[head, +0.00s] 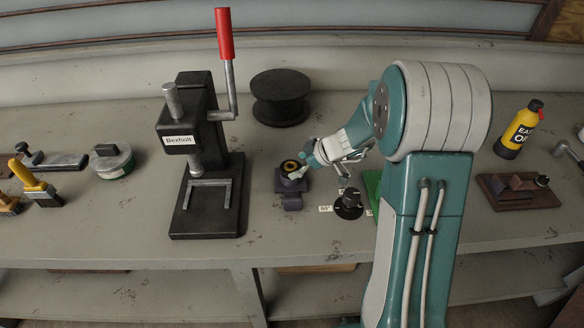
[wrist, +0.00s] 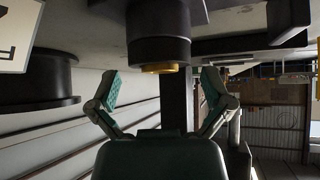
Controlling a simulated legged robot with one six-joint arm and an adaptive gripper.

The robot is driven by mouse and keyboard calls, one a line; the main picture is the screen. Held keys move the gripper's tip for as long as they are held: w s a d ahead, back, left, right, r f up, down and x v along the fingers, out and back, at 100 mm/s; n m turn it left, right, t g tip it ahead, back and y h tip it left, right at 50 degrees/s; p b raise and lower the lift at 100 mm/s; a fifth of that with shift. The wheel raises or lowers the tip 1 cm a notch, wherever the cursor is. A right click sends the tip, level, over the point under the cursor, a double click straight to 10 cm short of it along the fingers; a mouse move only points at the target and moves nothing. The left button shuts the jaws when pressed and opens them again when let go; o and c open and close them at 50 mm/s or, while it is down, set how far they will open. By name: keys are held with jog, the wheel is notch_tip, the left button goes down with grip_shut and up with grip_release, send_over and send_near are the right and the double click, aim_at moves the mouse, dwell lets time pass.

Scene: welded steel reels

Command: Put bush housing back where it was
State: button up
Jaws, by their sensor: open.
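The bush housing (head: 291,185) is a dark block-like part with a brass-coloured ring on top, standing on the bench right of the press. In the wrist view, which is turned upside down, a dark round body, seemingly the bush housing (wrist: 160,45), shows with its brass ring facing down in the picture. My gripper (head: 301,168) is beside the housing in the head view. In the wrist view my gripper (wrist: 160,90) has its two fingers spread wide, with nothing held between them. The housing's lower part is hard to make out.
A black press (head: 187,150) with a red-handled lever stands left of the housing. A black reel (head: 281,97) is behind it. A black knob (head: 348,204) and a green object (head: 373,184) are close on the right. A yellow bottle (head: 519,130) stands farther right.

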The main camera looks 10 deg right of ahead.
jog(key=v, duration=1)
jog(key=s+a+r+m+g+h, duration=0.1)
jog(key=s+a+r+m+h, duration=0.1)
jog(key=s+a+r, duration=0.3)
jog(key=s+a+r+m+g+h, duration=0.1)
jog(key=s+a+r+m, duration=0.15)
jog(key=s, duration=0.35)
jog(key=s+r+m+t+h, duration=0.2)
jog(key=s+m, duration=0.4)
jog(key=s, duration=0.7)
jog(key=shift+d+r+m+t+h, duration=0.4)
jog(key=shift+r+h, duration=0.4)
jog(key=shift+h, duration=0.4)
